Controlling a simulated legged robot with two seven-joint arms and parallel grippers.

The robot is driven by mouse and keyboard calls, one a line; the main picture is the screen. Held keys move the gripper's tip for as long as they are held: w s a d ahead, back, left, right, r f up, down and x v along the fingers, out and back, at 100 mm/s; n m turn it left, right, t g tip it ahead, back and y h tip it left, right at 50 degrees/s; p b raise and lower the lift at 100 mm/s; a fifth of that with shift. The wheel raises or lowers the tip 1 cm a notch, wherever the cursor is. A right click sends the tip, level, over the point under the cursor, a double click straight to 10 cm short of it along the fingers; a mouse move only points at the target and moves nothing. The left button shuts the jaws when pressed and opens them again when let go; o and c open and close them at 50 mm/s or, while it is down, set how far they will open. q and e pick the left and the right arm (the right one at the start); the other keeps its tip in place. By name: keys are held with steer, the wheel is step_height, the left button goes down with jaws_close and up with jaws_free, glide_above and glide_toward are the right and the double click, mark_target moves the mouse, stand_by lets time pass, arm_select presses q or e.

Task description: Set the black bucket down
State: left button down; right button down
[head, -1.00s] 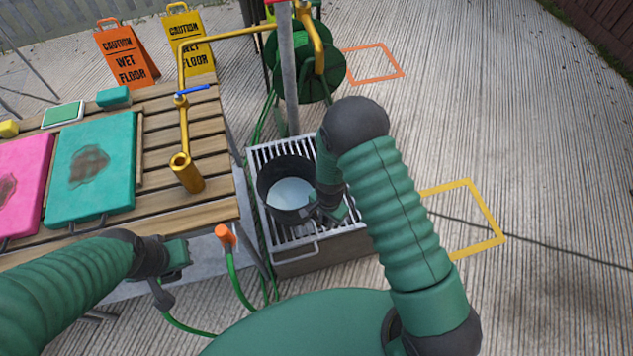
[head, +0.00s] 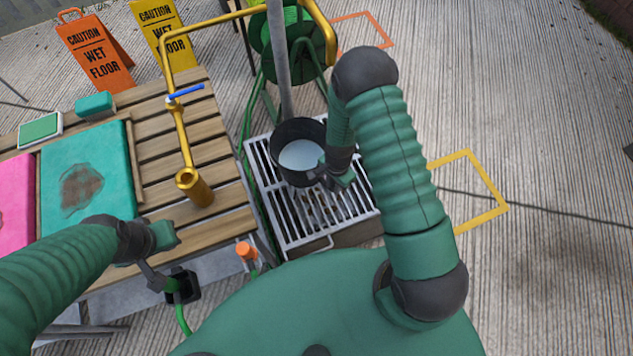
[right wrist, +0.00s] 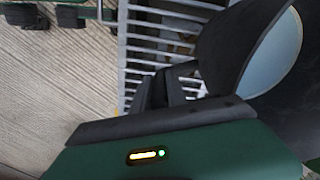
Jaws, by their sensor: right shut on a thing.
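The black bucket (head: 283,160) holds pale liquid and is over the back part of the metal grate (head: 312,221). I cannot tell whether its base touches the bars. My right gripper (head: 328,177) is shut on the near right side of the bucket. The bucket also shows at the right of the right wrist view (right wrist: 232,45), with the grate bars (right wrist: 150,38) beyond the gripper.
The slatted table (head: 225,190) with a brass tap (head: 180,135) and stained cushions (head: 85,180) stands left of the grate. A grey post (head: 277,60) and green hose reel (head: 270,40) stand behind the bucket. Open paving with a yellow square (head: 500,200) lies right.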

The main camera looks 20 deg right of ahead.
arm_select(q)
steer(key=shift+w+a+f, duration=0.1)
steer(key=shift+a+f, duration=0.05)
steer(key=shift+f, duration=0.2)
steer(key=shift+f+b, duration=0.45)
steer(key=shift+b, duration=0.2)
arm_select(e)
steer(key=s+d+f, duration=0.2)
steer(key=d+f, duration=0.2)
steer(key=d, duration=0.3)
steer(key=shift+s+d, duration=0.3)
steer(key=shift+s, duration=0.05)
steer(key=c, duration=1.3)
jaws_free()
steer(key=shift+s+f, duration=0.1)
steer(key=shift+f, duration=0.05)
